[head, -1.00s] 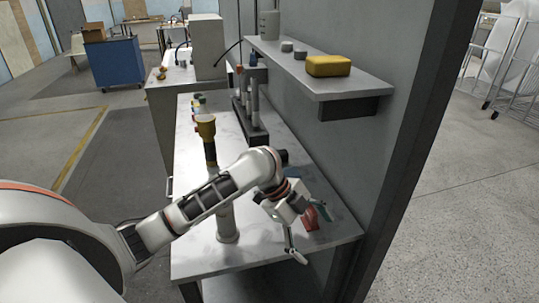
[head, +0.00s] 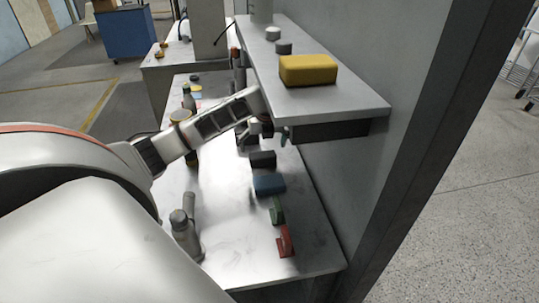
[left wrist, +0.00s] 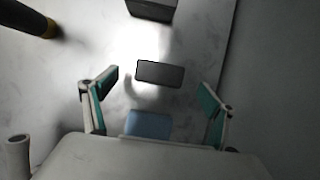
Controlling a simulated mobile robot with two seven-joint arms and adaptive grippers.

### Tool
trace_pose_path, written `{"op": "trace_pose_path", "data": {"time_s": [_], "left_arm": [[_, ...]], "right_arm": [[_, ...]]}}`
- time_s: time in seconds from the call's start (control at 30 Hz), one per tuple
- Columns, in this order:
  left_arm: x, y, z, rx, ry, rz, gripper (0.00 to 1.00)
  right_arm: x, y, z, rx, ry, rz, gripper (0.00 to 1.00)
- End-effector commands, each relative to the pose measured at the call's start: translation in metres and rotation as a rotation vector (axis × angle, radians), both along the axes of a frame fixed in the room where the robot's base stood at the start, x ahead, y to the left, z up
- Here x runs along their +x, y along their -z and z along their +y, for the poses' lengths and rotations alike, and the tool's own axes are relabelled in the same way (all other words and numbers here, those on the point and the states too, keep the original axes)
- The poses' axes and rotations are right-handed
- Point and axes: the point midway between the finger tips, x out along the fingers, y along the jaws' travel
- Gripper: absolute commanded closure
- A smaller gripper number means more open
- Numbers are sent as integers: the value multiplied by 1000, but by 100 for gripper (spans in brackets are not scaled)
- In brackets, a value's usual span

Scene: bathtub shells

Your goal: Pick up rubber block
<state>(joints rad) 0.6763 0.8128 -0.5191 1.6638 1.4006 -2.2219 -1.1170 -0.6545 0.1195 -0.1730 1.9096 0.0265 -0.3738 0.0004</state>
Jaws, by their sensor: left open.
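The likely rubber block, a small dark block (head: 262,160), lies on the grey worktop (head: 232,230) behind a blue block (head: 268,185). In the left wrist view the dark block (left wrist: 160,73) lies between and slightly beyond the tips of my left gripper (left wrist: 158,88), apart from both teal-padded fingers. My left gripper (head: 267,137) is open and empty above the worktop, partly hidden by its arm and the shelf. The blue block (left wrist: 148,124) shows between the finger bases, partly covered by the gripper body. My right gripper is not in view.
A shelf (head: 345,105) with a yellow block (head: 308,70) juts out close to my left wrist. Green (head: 276,210) and red (head: 285,242) items lie toward the front. A larger dark box (left wrist: 152,8) stands beyond the block.

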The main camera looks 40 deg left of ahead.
Motion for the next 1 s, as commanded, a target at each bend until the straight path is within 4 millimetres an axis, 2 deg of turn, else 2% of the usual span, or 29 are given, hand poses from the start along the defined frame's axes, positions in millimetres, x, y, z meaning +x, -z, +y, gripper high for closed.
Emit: {"op": "trace_pose_path", "data": {"time_s": [0.5, 0.8, 0.97, 1.0], "left_arm": [[16, 58, 16, -5, -3, -1, 15], [17, 61, 17, -4, 0, -2, 15], [17, 61, 17, -4, 0, -2, 56], [17, 61, 17, -4, 0, -2, 58]], "right_arm": [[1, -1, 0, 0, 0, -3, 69], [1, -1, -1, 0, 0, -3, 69], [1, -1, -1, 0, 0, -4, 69], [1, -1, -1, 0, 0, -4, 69]]}}
